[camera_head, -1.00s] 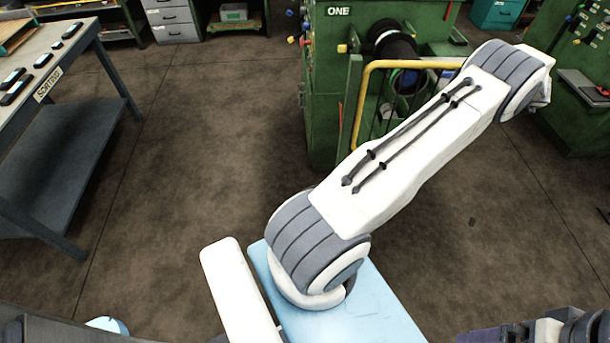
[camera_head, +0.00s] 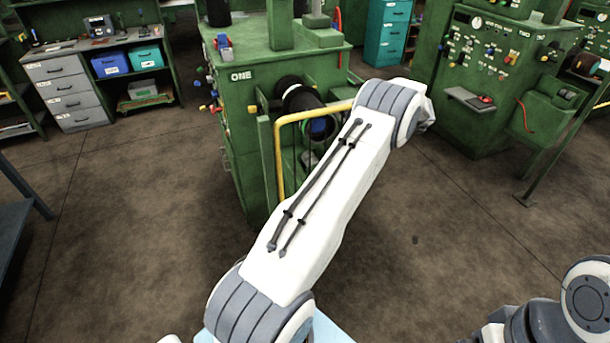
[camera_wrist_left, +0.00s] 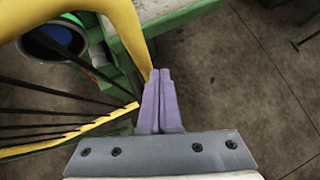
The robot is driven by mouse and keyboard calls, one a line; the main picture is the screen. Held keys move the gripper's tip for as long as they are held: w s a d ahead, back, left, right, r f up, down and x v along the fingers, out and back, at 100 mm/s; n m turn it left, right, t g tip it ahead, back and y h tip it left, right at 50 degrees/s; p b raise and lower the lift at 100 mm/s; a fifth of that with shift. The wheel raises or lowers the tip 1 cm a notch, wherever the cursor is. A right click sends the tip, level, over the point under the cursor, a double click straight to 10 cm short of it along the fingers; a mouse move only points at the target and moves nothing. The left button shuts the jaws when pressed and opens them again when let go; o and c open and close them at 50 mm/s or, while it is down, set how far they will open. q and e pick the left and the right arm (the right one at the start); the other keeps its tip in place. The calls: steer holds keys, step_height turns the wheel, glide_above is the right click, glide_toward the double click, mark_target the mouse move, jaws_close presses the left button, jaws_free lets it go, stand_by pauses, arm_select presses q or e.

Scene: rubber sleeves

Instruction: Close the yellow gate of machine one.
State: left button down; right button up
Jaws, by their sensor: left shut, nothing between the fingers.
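Machine one (camera_head: 235,120) is the green machine marked ONE, left of centre in the head view. Its yellow gate (camera_head: 279,155) is a tubular frame with dark bars, in front of a dark round spindle part. My left arm covers the gate's right side, so I cannot tell how far it stands open. In the left wrist view the gate's yellow tube (camera_wrist_left: 130,32) curves down close to my left gripper (camera_wrist_left: 160,74). The gripper is shut and empty, its purple fingertips right beside the tube; I cannot tell whether they touch. My right gripper is out of view.
Another green machine (camera_head: 490,80), marked TWO, stands at the right. A grey drawer unit (camera_head: 68,95) and shelves are at the back left. A dark table edge (camera_head: 22,190) shows at far left. The brown floor (camera_head: 130,220) between is clear.

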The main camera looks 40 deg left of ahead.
arm_select(q)
steer(key=s+d+r+m+t+b, duration=0.3)
steer(key=s+d+r+m, duration=0.3)
steer(key=d+r+m, duration=0.5)
steer(key=s+d+f+m+g+h, duration=0.1)
steer(key=s+d+f+m+h, duration=0.15)
steer(key=s+m, duration=0.5)
steer(key=s+d+f+m+g+h, duration=0.1)
steer(key=s+d+f+m+h, duration=0.15)
steer(key=s+m, duration=0.5)
steer(key=s+d+f+m+h, duration=0.15)
steer(key=s+d+m, duration=0.3)
steer(key=m, duration=0.55)
steer(key=s+a+f+m+g, duration=0.1)
steer(key=s+f+m+g, duration=0.1)
steer(key=s+m, duration=0.45)
steer(key=s+a+f+m+g, duration=0.1)
steer(key=s+f+m+g, duration=0.2)
steer(key=s, duration=0.7)
steer(key=s+d+r+m+g, duration=0.1)
steer(key=s+d+r+m, duration=0.2)
steer(key=s+d, duration=0.3)
steer(key=s+d+r+m+g, duration=0.1)
steer(key=s+d+r+m, duration=0.2)
steer(key=s+d, duration=0.3)
steer(key=shift+s+d+h, duration=0.35)
steer(key=shift+s+d, duration=0.05)
steer(key=shift+d, duration=0.45)
